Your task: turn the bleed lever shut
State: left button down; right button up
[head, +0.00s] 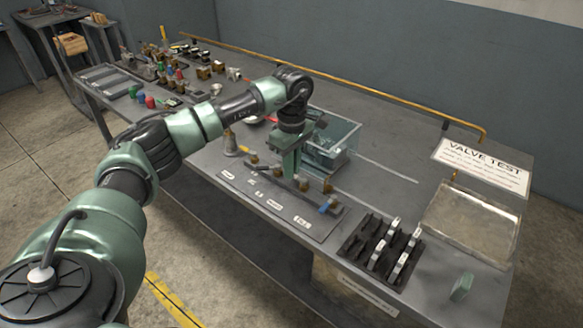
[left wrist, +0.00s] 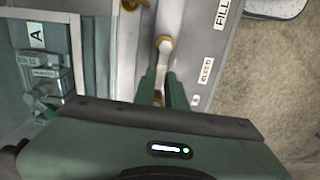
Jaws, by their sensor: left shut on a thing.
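My left gripper (head: 290,172) reaches down over the valve panel (head: 262,205) at the bench's front edge. In the left wrist view its two green fingers (left wrist: 164,92) are closed around a slim pale bar, the bleed lever, beside the BLEED label (left wrist: 207,70). The lever's exact angle is hard to tell. My right gripper is in neither view.
A clear glass tank (head: 335,140) stands close behind the gripper. A blue-handled valve (head: 328,205) lies to its right, near the FILL label (left wrist: 222,15). A black rack (head: 380,250), a shallow tray (head: 470,222) and a green block (head: 462,287) are farther right.

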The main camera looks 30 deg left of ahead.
pick_arm(q)
jog(key=shift+r, duration=0.15)
jog(key=c, duration=1.5)
grip_release()
jog(key=shift+o, duration=0.2)
notch_tip(320, 180, up, 8)
jog(key=b, duration=0.1)
jog(key=shift+f, duration=0.2)
